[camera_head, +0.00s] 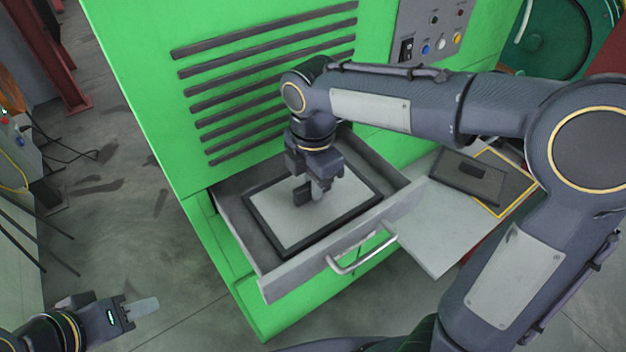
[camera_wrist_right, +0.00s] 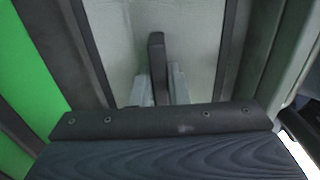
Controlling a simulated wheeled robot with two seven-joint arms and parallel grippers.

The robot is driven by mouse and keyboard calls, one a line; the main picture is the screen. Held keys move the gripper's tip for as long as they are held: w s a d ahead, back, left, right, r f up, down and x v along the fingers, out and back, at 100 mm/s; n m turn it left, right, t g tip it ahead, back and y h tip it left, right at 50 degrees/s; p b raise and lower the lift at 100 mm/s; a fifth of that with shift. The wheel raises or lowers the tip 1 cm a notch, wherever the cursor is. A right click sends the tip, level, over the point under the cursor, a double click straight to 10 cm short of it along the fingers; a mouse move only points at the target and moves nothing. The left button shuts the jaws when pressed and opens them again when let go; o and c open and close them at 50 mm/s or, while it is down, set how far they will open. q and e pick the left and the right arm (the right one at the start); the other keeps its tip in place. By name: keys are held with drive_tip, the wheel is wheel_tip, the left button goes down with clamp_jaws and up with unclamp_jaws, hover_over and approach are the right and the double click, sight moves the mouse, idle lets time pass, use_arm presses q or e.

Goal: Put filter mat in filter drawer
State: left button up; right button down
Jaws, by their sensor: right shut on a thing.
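The filter mat (camera_head: 286,212), a pale grey panel with a dark frame, lies inside the open filter drawer (camera_head: 290,277). Its frame appears slightly turned but roughly flat within the drawer walls; whether it touches the drawer floor I cannot tell. My right gripper (camera_head: 318,194) reaches down over the middle of the mat. In the right wrist view its fingers (camera_wrist_right: 160,88) are shut on the mat's dark upright grip (camera_wrist_right: 156,55), with the pale surface behind. My left gripper (camera_head: 140,308) hangs at the lower left, away from the drawer, seen edge-on; its opening is unclear.
The drawer's metal handle (camera_head: 362,250) faces front. The green cabinet (camera_head: 150,60) has dark vent slots and a button panel (camera_head: 432,32). To the right, a grey shelf (camera_head: 440,232) holds a dark plate with a grip (camera_head: 452,166) and a yellow-bordered area.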

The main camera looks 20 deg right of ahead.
drive_tip(key=shift+f, duration=0.2)
drive_tip(key=c, duration=1.4)
unclamp_jaws()
drive_tip(key=shift+r, duration=0.1)
wheel_tip(320, 180, up, 12)
drive_tip(key=shift+r, duration=0.15)
